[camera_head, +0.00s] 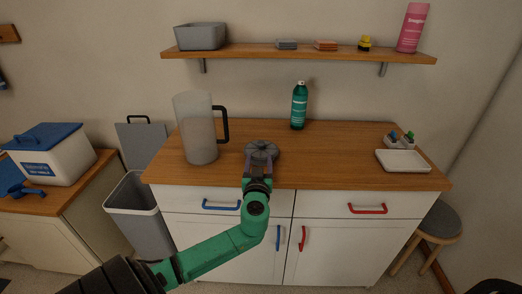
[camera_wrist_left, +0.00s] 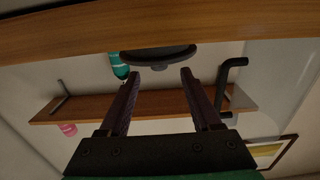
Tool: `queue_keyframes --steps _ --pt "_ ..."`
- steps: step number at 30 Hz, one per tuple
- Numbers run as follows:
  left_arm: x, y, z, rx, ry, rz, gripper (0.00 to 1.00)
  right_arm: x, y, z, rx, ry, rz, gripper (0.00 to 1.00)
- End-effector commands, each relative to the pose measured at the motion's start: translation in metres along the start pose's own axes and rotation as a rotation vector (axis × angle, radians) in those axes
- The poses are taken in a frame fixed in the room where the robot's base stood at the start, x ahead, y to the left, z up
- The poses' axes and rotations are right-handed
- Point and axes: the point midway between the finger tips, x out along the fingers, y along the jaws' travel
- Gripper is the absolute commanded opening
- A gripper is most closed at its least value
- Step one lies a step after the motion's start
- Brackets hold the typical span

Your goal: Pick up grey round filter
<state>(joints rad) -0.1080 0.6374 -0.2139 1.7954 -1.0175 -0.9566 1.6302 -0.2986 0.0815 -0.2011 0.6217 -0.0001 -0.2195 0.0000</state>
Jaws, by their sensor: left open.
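The grey round filter (camera_head: 262,147) lies on the wooden cabinet top near its front edge, right of the clear pitcher. It also shows as a dark disc with a small knob in the upside-down left wrist view (camera_wrist_left: 158,54). My left gripper (camera_head: 261,158) reaches in from the front at the filter's near side. In the left wrist view, its two fingers (camera_wrist_left: 158,73) stand apart with an empty gap, and the filter is just beyond the tips. Whether a finger touches it I cannot tell. My right gripper is not visible.
A clear pitcher (camera_head: 197,130) with a black handle stands left of the filter. A green bottle (camera_head: 299,106) stands behind to the right. A white tray (camera_head: 403,161) is at the right end. A wall shelf (camera_head: 300,53) hangs above.

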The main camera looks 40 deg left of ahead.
Motion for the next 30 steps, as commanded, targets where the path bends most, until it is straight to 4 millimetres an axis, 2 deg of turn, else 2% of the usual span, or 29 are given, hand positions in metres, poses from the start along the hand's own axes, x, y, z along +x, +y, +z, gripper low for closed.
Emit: queue_keyframes --steps 7,10,17,18,23,30 --pt "0.038 0.001 -0.003 0.002 0.002 -0.003 0.65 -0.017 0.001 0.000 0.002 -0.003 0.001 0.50" --pt "0.054 0.002 0.000 0.001 0.001 -0.002 0.65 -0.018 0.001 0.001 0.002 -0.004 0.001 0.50" --pt "0.060 0.002 0.004 0.000 -0.003 0.000 0.65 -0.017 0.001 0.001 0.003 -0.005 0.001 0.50" --pt "0.060 0.002 0.004 0.000 -0.003 0.000 0.61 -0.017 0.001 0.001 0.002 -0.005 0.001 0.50" --pt "0.059 0.002 0.004 0.000 -0.003 0.000 0.00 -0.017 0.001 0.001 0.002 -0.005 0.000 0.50" --pt "0.059 0.002 0.004 0.000 -0.003 0.000 0.00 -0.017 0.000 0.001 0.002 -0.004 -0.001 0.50"
